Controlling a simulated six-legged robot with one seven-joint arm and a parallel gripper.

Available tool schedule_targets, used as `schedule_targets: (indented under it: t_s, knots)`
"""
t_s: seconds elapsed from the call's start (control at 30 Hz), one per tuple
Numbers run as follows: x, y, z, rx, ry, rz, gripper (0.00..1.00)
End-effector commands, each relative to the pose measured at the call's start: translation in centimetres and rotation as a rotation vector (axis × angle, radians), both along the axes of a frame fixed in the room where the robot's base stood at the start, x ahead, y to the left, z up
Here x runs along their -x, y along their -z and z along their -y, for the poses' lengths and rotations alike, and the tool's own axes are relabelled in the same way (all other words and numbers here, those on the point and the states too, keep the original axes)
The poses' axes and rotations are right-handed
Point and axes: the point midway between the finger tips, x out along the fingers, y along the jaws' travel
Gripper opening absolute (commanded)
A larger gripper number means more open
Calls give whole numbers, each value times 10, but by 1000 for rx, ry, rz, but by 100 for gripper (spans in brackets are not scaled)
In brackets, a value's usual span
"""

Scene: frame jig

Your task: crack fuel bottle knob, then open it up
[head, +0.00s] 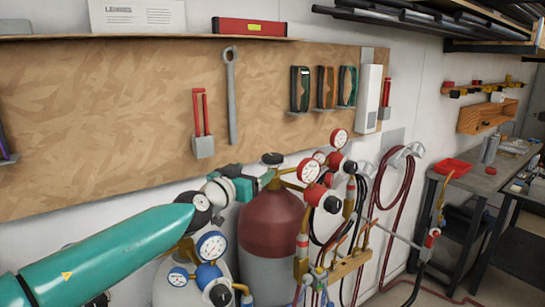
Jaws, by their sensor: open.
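The fuel bottle (272,222) is a maroon cylinder with a grey lower part, standing upright below the pegboard. Its black knob (272,158) sits on top of the brass valve. A regulator with red-rimmed gauges (308,171) is attached to the right of the valve. My teal arm reaches in from the lower left. My gripper (262,177) is open at the left side of the valve, just below and left of the knob. Its fingertips are small and partly hidden, so I cannot tell whether they touch the knob or valve.
A second, pale bottle (172,286) with a blue-trimmed regulator (209,270) stands close under my arm. A brass manifold (348,264) and hanging hoses (395,185) crowd the right. A wooden pegboard (110,120) with tools is behind. A dark workbench (485,180) stands at far right.

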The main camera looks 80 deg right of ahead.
Motion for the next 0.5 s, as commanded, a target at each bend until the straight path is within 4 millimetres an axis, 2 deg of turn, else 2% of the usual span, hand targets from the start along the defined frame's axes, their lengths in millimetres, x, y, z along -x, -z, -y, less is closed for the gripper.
schedule_targets:
  t_s: [0.17,0.5]
  knots:
    - [7,0,18,0,2,1,77]
    - [19,0,70,0,3,1,77]
